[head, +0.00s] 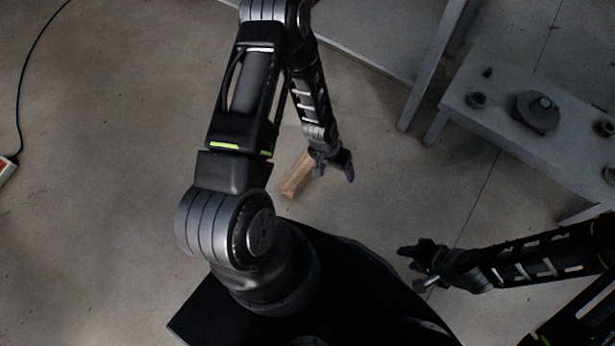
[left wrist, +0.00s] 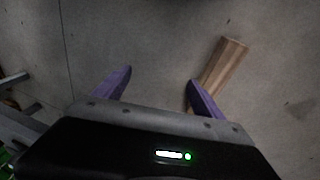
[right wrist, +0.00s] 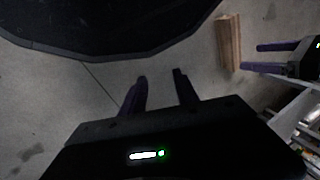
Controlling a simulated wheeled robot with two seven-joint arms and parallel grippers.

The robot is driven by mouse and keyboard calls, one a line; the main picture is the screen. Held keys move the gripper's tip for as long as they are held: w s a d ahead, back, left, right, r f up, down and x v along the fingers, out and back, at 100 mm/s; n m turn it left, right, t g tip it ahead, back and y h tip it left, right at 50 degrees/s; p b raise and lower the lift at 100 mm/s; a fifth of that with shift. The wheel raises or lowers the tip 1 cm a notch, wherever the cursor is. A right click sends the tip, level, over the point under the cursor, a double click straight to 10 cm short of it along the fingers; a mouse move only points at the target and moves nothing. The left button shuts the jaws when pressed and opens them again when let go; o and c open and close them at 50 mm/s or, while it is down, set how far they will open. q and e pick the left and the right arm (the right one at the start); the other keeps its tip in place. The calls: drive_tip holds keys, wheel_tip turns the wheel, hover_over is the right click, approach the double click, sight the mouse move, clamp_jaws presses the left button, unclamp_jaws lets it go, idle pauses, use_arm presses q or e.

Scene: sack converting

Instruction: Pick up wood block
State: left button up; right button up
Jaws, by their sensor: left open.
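The wood block (head: 297,176) is a brown oblong bar on the concrete floor, ahead of my base. My left gripper (head: 335,170) is open and empty, above the floor by the block's upper end. In the left wrist view the block (left wrist: 224,62) lies to the right of the space between the purple fingers (left wrist: 158,82); the right finger hides its near end. The right wrist view shows the block (right wrist: 230,42) beside the left gripper's fingers (right wrist: 268,57). My right gripper (head: 408,260) is away from the block at the right, with its fingers (right wrist: 160,76) apart and nothing between them.
A grey bench (head: 520,157) with several dark metal parts stands at the upper right. A larger grey table (head: 392,45) stands at the top, its leg reaching the floor. A black cable (head: 20,80) runs along the left. The floor around the block is otherwise clear.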

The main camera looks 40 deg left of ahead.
sight(307, 160)
use_arm(q)
drive_tip(key=w+a+f+b, duration=0.1)
drive_tip(key=a+f+b, duration=0.2)
drive_tip(key=a+f, duration=0.1)
drive_tip(key=w+a+f+y+b, duration=0.1)
drive_tip(key=w+a+f+b, duration=0.1)
drive_tip(key=a+f, duration=0.3)
drive_tip(key=w+a+f+y+b, duration=0.1)
drive_tip(key=w+a+f+b, duration=0.1)
drive_tip(key=a+f+b, duration=0.3)
drive_tip(key=shift+w+a+f+m, duration=0.1)
drive_tip(key=shift+f+m, duration=0.3)
drive_tip(key=shift+f, duration=0.45)
drive_tip(key=shift+a, duration=0.3)
use_arm(e)
wheel_tip(307, 160, down, 14)
drive_tip(key=w, duration=0.1)
drive_tip(key=shift+d+r, duration=0.2)
drive_tip(key=shift+d, duration=0.15)
use_arm(q)
drive_tip(key=shift+w+f+b, duration=0.2)
drive_tip(key=shift+f+b, duration=0.35)
drive_tip(key=shift+f, duration=0.7)
use_arm(e)
drive_tip(key=shift+w+f, duration=0.15)
drive_tip(key=shift+f, duration=0.5)
